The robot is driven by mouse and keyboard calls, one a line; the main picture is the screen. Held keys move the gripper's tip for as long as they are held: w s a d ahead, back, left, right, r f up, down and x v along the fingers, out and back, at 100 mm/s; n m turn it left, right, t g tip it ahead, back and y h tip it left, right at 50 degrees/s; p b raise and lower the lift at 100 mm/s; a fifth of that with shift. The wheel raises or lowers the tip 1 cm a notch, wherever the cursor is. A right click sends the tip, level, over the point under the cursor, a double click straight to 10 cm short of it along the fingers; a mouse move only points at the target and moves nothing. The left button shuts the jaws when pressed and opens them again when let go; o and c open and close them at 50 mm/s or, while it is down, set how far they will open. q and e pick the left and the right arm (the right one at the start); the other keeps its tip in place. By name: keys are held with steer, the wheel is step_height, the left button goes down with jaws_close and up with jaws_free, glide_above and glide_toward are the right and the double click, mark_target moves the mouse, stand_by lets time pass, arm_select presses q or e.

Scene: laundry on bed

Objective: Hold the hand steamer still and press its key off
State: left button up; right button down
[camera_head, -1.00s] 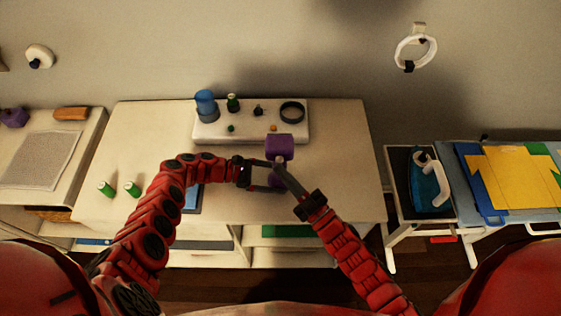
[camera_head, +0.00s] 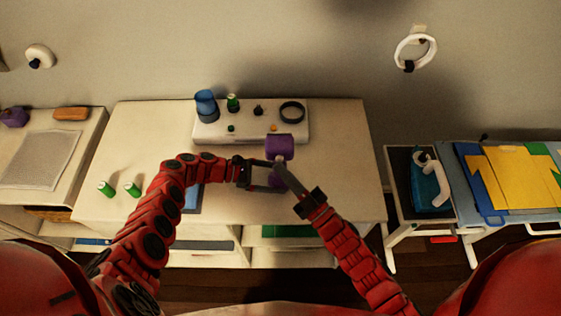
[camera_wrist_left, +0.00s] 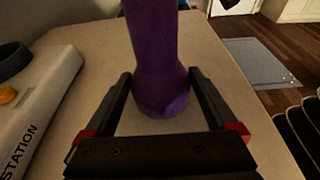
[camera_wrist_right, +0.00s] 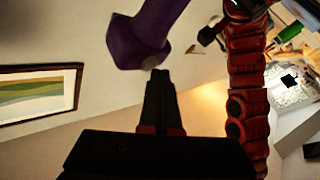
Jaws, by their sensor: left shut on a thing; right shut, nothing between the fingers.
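The purple hand steamer (camera_head: 279,147) stands upright above the table, its wide head up. My left gripper (camera_head: 274,178) is shut on its handle, which shows between the two fingers in the left wrist view (camera_wrist_left: 158,95). My right gripper (camera_head: 281,167) is shut and empty, its tips close to the steamer just below the head. In the right wrist view the closed fingertips (camera_wrist_right: 159,76) are just short of the purple body (camera_wrist_right: 140,42), near a small greyish spot on it. I cannot tell whether they touch. The key is not clearly visible.
A white station (camera_head: 250,131) with a blue cup (camera_head: 206,105), a dark ring (camera_head: 292,111) and small knobs lies behind the steamer. Green-capped bottles (camera_head: 132,189) stand at the table's left.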

steer(key=shift+s, duration=0.3)
steer(key=s, duration=0.6)
stand_by(0.4)
arm_select(q)
steer(key=o, duration=0.6)
steer(key=shift+o, duration=0.2)
